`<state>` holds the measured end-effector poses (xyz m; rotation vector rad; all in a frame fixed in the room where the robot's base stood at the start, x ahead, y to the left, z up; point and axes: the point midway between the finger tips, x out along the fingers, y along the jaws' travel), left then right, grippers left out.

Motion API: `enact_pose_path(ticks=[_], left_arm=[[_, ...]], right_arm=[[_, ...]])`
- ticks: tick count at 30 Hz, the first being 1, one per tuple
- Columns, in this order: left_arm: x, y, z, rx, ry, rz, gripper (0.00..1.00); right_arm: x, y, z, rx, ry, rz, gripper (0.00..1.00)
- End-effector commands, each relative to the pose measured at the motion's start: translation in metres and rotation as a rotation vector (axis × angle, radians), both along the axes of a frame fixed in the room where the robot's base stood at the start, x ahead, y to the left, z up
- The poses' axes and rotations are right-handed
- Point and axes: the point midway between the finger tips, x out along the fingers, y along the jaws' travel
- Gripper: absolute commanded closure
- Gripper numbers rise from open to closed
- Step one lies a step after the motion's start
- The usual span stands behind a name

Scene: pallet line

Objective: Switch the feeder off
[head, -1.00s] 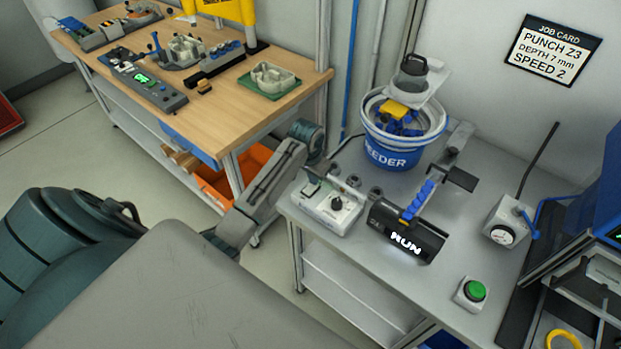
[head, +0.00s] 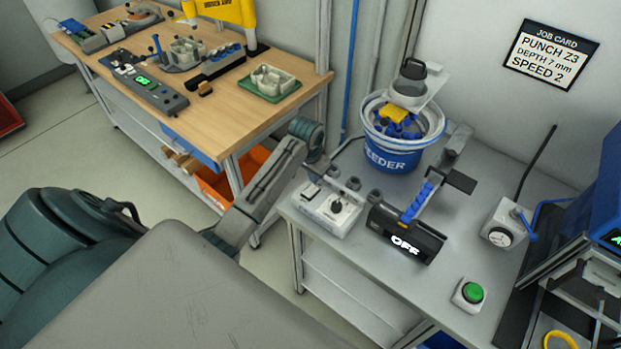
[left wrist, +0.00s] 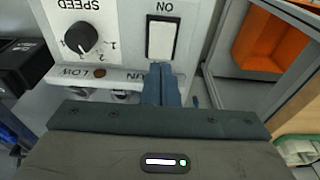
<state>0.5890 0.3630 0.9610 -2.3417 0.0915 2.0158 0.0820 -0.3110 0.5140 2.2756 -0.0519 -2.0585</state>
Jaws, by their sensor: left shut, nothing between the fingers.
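The feeder (head: 388,160) is a blue bowl with a white rim, holding blue parts and a yellow piece, at the back of the grey bench. Its white control box (head: 318,221) has a SPEED knob (head: 337,206) and a pale rocker switch (head: 310,192). In the left wrist view the rocker switch (left wrist: 161,39) has ON printed above it in the upside-down lettering. My right gripper is not in view.
A green button (head: 471,292) and a dial box (head: 500,225) stand to the right. A job card (head: 555,54) hangs on the wall. A wooden bench (head: 225,110) stands at left.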

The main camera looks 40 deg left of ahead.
Motion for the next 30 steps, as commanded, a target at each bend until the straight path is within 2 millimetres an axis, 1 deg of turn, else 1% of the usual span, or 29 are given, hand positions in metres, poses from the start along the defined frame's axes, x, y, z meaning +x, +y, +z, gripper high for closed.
enact_pose_path(ticks=[9, 15, 30], left_arm=[[0.001, 0.0, 0.026, 0.0, -0.003, -0.001, 1.0], [0.0, 0.0, 0.039, 0.0, -0.002, -0.001, 1.0], [0.0, 0.0, 0.041, 0.0, -0.001, -0.001, 1.0]], right_arm=[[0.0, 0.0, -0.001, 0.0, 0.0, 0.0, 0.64], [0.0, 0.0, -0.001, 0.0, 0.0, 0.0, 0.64], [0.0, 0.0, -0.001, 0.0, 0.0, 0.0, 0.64]])
